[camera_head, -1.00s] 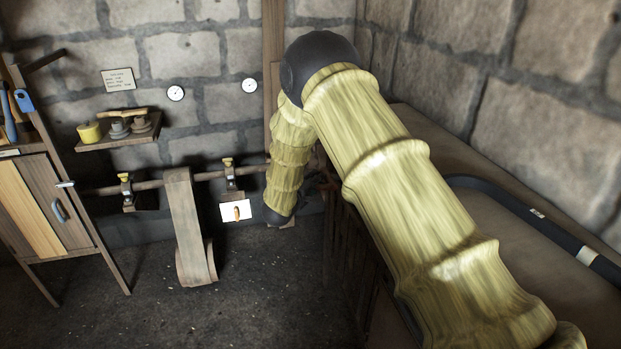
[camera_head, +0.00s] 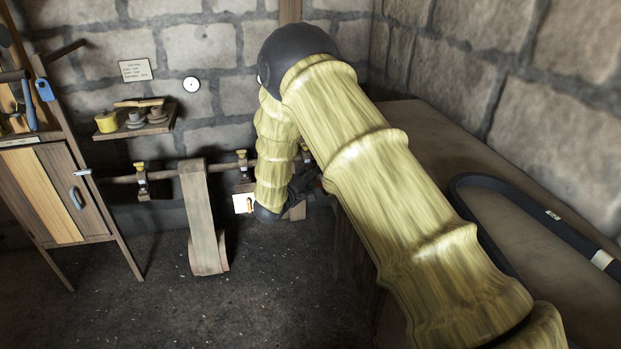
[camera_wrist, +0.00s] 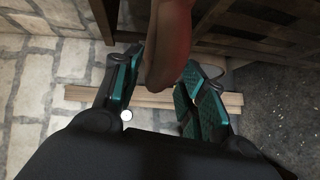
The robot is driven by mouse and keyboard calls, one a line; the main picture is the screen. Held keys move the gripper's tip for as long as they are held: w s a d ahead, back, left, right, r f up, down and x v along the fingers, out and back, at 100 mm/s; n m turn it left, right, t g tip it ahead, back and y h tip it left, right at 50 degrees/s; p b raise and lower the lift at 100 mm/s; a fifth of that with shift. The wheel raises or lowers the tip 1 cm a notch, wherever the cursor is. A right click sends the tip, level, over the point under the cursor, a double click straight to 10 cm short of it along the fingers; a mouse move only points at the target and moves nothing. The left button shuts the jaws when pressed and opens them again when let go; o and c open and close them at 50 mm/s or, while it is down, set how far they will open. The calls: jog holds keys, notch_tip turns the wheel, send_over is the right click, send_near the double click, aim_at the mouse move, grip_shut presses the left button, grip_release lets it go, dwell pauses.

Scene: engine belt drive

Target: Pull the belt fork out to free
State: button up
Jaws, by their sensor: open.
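My gripper (camera_wrist: 160,95) is open in the wrist view, with its teal-padded fingers apart. A reddish-brown, rounded bar (camera_wrist: 168,45) comes down from the top of that view, and its lower end lies between the fingers. It may be the belt fork's handle, but I cannot tell for sure, nor whether a finger touches it. In the head view my gripper (camera_head: 304,184) is a dark shape low by the wall, partly hidden behind my arm. The wide brown belt (camera_head: 204,225) hangs from the shaft (camera_head: 170,176) to the left of my arm.
A wooden bench (camera_head: 440,150) with a black belt loop (camera_head: 560,222) stands right. A cabinet (camera_head: 50,195) stands left, and a shelf (camera_head: 135,126) holds pulleys. The floor (camera_head: 150,300) is clear.

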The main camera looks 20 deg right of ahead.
jog(key=v, duration=1.2)
jog(key=shift+s+f, duration=0.1)
jog(key=s+d+f+m+g+y, duration=0.1)
jog(key=s+f+y, duration=0.3)
jog(key=s+f, duration=0.7)
jog(key=s+d+f+g+y, duration=0.15)
jog(key=s+f+y, duration=0.25)
jog(key=s+f, duration=0.65)
jog(key=s+a+f+m+g+y, duration=0.1)
jog(key=s+f, duration=0.4)
jog(key=s, duration=1)
jog(key=s+a+f+m+g+y, duration=0.1)
jog(key=s+f+m+g+y, duration=0.3)
jog(key=s, duration=1.1)
jog(key=shift+s+f+g, duration=0.2)
jog(key=shift+f+g, duration=0.25)
jog(key=shift+g, duration=0.8)
